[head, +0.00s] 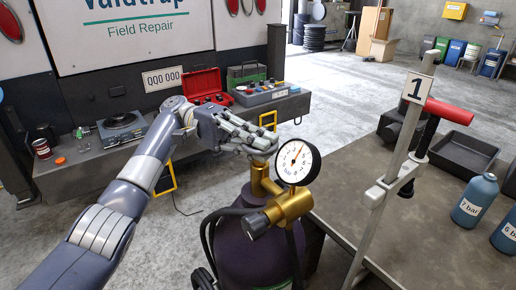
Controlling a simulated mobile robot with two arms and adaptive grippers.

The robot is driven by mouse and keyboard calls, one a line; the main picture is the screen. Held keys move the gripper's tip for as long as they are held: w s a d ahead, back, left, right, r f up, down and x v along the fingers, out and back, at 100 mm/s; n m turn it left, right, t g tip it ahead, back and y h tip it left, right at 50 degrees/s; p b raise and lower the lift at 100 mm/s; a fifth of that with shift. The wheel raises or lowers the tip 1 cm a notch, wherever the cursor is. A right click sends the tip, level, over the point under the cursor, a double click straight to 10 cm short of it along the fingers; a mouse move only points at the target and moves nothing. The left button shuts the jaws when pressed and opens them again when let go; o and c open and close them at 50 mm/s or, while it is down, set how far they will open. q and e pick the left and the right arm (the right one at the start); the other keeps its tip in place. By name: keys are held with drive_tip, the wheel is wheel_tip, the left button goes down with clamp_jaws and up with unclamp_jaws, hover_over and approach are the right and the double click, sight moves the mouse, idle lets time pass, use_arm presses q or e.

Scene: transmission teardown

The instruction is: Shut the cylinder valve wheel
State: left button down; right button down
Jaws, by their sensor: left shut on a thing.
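The dark purple gas cylinder (256,200) stands upright at the lower middle of the head view, with a brass valve (260,178) on top. A brass regulator (290,208) with a black knob (254,225) and a round white gauge (295,162) with a red needle is fitted to it. My left gripper (262,146) reaches in from the left and its fingers are shut at the top of the valve, on the valve wheel. The fingers hide most or all of the wheel, so its turn cannot be seen. My right gripper is not in view.
A workbench (360,165) at the right holds a clamp stand marked 1 (400,140), a black tray (460,155) and blue bottles (475,200). Black hoses (212,225) hang beside the cylinder. A low bench (85,172) with a red toolbox (203,85) stands behind my left arm.

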use_arm(q)
drive_tip(key=shift+d+f+m+g+y, duration=0.1)
drive_tip(key=shift+f+m+g+y, duration=0.15)
drive_tip(key=shift+m+g+y, duration=0.2)
idle(0.3)
drive_tip(key=c, duration=1.7)
unclamp_jaws()
drive_tip(key=shift+s, duration=0.1)
drive_tip(key=shift+o, duration=0.2)
drive_tip(key=shift+d+r, duration=0.15)
